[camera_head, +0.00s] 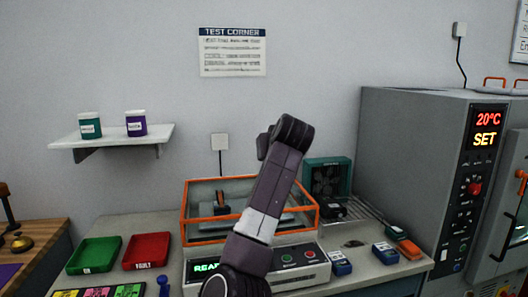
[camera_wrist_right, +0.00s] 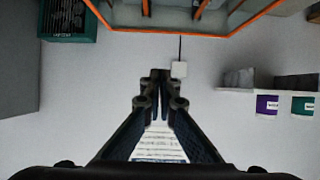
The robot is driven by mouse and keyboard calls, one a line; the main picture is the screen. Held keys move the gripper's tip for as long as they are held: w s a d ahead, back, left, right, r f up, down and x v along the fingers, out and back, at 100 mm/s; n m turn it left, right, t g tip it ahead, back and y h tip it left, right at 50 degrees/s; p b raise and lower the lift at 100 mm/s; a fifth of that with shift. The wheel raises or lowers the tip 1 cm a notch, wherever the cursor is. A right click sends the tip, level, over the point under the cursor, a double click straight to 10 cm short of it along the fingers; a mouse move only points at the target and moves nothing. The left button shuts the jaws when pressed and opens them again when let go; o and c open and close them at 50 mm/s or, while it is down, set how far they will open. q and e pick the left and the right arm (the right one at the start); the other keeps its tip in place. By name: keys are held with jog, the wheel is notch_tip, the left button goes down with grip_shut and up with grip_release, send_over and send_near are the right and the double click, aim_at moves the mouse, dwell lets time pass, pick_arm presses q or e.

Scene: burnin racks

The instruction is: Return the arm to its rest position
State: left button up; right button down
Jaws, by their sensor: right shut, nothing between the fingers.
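One of my arms rises through the middle of the head view, in front of the orange-framed test fixture (camera_head: 190,213), with its bent joint up against the wall. Its gripper cannot be made out there. In the right wrist view my right gripper (camera_wrist_right: 160,76) is shut and empty, its fingers together in front of the wall. That view is upside down, with the fixture's orange frame (camera_wrist_right: 190,33) along the top, apart from the fingers. My left gripper is in neither view.
A wall shelf (camera_head: 110,137) with two cups is at left. Green (camera_head: 94,254) and red (camera_head: 146,251) trays lie on the bench. A teal fan unit (camera_head: 327,177) stands right of the arm. A large grey oven (camera_head: 412,150) reading 20°C fills the right. Small blue-and-white items (camera_head: 385,253) sit near the front edge.

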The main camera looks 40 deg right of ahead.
jog(key=s+a+f+n+g+y, duration=0.15)
jog(key=s+a+f, duration=0.4)
jog(key=f, duration=0.55)
jog(key=s+a+f+n+g+b, duration=0.15)
jog(key=s+a+f, duration=0.35)
jog(key=f, duration=0.6)
jog(key=s+a+f+n+y+p, duration=0.1)
jog(key=s+a+f+n, duration=0.15)
jog(key=a+f, duration=0.7)
jog(key=s+a+f+n+g+y, duration=0.1)
jog(key=s+a+f+g, duration=0.1)
jog(key=s+a+f, duration=0.5)
jog(key=s+a+f+n+g+y, duration=0.1)
jog(key=s+a+f+y, duration=0.15)
jog(key=s+f, duration=0.55)
jog(key=s+a+f+g, duration=0.2)
jog(key=s+a+f, duration=0.25)
jog(key=s, duration=0.55)
notch_tip(320, 180, down, 24)
jog(key=s+g, duration=0.1)
jog(key=s+d+f+g, duration=0.1)
jog(key=s+d+f, duration=0.2)
jog(key=s+f, duration=1.3)
jog(key=shift+s+f+n, duration=0.35)
jog(key=shift+s, duration=0.6)
jog(key=shift+s, duration=0.1)
